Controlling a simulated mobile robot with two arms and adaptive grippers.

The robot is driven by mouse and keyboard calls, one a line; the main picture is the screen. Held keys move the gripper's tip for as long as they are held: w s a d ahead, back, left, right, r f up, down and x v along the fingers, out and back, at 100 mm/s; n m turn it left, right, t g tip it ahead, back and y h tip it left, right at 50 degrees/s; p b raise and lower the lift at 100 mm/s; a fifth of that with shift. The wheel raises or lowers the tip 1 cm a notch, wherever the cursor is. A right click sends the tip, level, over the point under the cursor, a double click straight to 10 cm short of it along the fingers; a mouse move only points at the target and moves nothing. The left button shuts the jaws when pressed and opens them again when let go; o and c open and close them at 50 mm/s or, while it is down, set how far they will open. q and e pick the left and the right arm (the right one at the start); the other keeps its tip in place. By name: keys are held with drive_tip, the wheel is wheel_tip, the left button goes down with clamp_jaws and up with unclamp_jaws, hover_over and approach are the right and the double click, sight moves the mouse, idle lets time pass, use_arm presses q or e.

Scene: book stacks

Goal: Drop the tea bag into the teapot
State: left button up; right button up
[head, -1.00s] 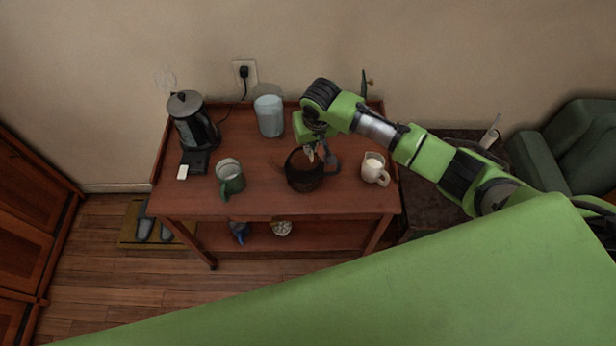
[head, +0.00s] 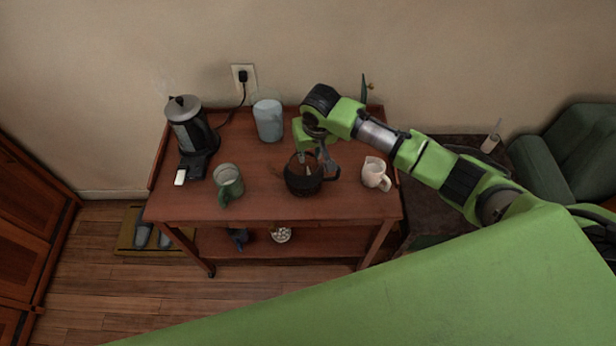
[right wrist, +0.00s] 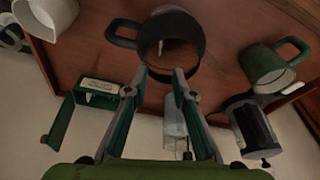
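The dark teapot (head: 303,184), round with a side handle, stands upright near the front middle of the wooden table. It also shows at the top of the right wrist view (right wrist: 197,42). My right gripper (head: 316,166) is over its mouth, pointing down. In the right wrist view the two fingertips (right wrist: 162,74) are apart with nothing between them. A small pale tan piece (right wrist: 163,47), possibly the tea bag, shows inside the teapot's opening; its full shape is hidden. My left gripper is not in view.
A white pitcher (head: 374,174) stands right of the teapot. A green mug (head: 229,182), glass jar (head: 268,121) and kettle (head: 188,124) stand left. An open green box (right wrist: 68,108) is behind the arm. The wooden table (head: 264,204) is bare along its front.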

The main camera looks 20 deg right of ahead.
drive_tip(key=v, duration=1.1)
drive_tip(key=shift+r, duration=0.15)
drive_tip(key=s+a+f+n+y, duration=0.1)
drive_tip(key=s+a+f, duration=0.25)
drive_tip(key=s, duration=0.35)
drive_tip(key=s+a+f+n+y, duration=0.1)
drive_tip(key=s+a+f+n, duration=0.1)
drive_tip(key=s+f, duration=0.35)
drive_tip(key=s+d+h, duration=0.1)
drive_tip(key=s+d, duration=0.4)
drive_tip(key=s, duration=0.3)
drive_tip(key=s+d+h, duration=0.1)
drive_tip(key=s+d, duration=0.3)
drive_tip(key=s, duration=0.4)
wheel_tip(320, 180, down, 28)
drive_tip(key=s+g+b, duration=0.1)
drive_tip(key=b, duration=0.2)
drive_tip(key=s+d+f+g+b, duration=0.1)
drive_tip(key=s+d+f+b, duration=0.1)
drive_tip(key=s+f, duration=1.5)
wheel_tip(320, 180, down, 3)
drive_tip(key=shift+s+d+r, duration=0.2)
drive_tip(key=shift+s+d, duration=0.05)
drive_tip(key=shift+d, duration=0.2)
